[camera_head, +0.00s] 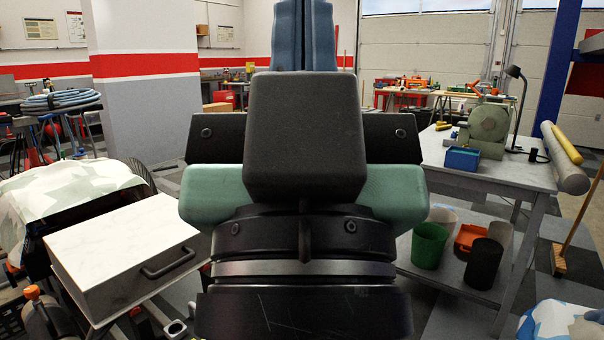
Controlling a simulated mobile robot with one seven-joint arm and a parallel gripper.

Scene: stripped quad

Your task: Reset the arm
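My gripper (306,14) fills the middle of the head view, seen from behind. Its dark block, wide black plate and green sides sit above the black rings of my wrist. Two blue-grey fingers point up to the top edge of the picture, side by side with only a thin seam between them. They look shut, and I see nothing between them. The far ends of the fingers are at or past the picture's edge. My gripper hides the middle of the room behind it.
At the left, a white box with a dark handle (125,250) stands beside a cloth-covered shape (62,200). At the right, a grey workbench (500,172) carries a grinder (487,125), a blue bin (462,159) and a lamp; a green bucket (429,246) stands on its lower shelf. A pillar (143,100) rises behind.

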